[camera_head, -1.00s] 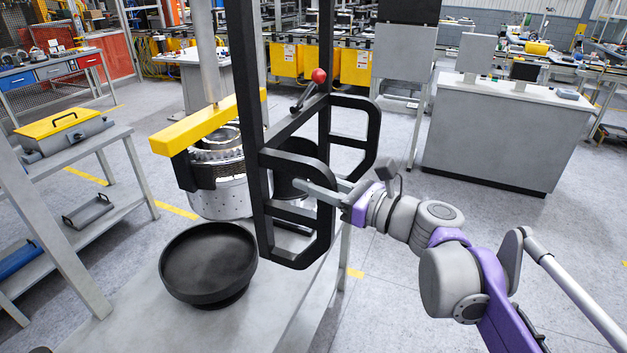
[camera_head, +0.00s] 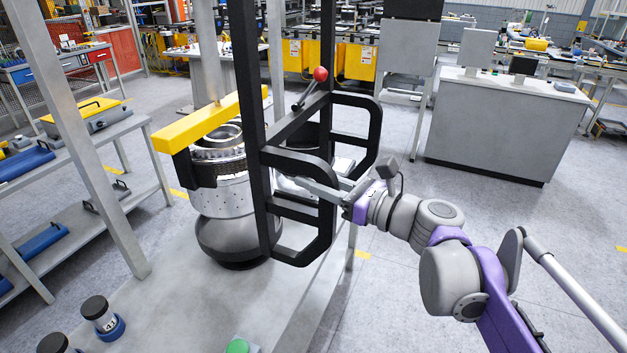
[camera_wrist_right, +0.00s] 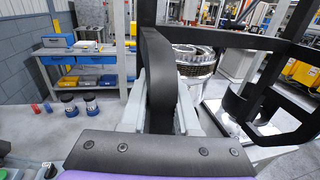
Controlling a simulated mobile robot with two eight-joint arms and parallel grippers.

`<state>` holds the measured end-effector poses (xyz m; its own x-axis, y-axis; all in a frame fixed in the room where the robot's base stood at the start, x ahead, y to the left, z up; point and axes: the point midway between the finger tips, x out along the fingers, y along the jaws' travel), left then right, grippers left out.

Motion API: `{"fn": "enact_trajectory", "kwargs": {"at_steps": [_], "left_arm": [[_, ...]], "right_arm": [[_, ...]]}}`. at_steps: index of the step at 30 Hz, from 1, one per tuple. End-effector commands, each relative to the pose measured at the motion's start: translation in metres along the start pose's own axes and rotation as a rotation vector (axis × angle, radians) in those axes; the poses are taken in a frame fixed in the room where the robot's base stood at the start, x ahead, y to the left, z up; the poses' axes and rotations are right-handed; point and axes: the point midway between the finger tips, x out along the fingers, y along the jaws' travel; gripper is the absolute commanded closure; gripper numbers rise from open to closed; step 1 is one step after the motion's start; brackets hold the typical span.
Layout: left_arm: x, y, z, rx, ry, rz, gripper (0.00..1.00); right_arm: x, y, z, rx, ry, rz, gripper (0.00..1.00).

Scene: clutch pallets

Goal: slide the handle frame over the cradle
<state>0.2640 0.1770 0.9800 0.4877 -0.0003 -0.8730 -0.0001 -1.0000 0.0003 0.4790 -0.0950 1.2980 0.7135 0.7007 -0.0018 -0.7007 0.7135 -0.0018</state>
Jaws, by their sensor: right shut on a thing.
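The black handle frame (camera_head: 290,152), with a red knob on a lever, hangs from tall uprights over the workbench. My right gripper (camera_head: 343,190) is shut on the near handle loop of the frame; in the right wrist view its fingers (camera_wrist_right: 160,112) lie on both sides of the black bar. A metal clutch (camera_head: 222,190) hangs below the frame's yellow arm (camera_head: 210,120). The black bowl-shaped cradle (camera_head: 233,240) is on the bench directly below the clutch in the head view. I cannot tell whether clutch and cradle touch. My left gripper is not in view.
The grey workbench (camera_head: 185,300) has a green button (camera_head: 238,346) and small black-and-blue parts (camera_head: 103,318) near its front. A slanted grey post (camera_head: 85,150) stands at left. A shelf with blue and yellow cases is beyond it. A grey cabinet (camera_head: 500,128) stands at right.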

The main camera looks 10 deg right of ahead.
Motion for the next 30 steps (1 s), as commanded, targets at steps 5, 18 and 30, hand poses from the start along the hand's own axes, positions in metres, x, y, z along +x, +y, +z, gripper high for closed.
{"fn": "enact_trajectory", "kwargs": {"at_steps": [5,18,30], "left_arm": [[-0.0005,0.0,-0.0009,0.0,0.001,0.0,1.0],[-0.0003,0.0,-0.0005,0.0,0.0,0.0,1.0],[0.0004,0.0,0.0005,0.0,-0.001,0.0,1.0]], "right_arm": [[0.0004,0.0019,0.0016,0.002,-0.003,0.006,1.0],[0.0004,0.0029,0.0008,0.002,-0.003,0.008,0.47],[-0.0045,0.0012,0.0002,0.002,-0.002,0.003,0.41]]}}
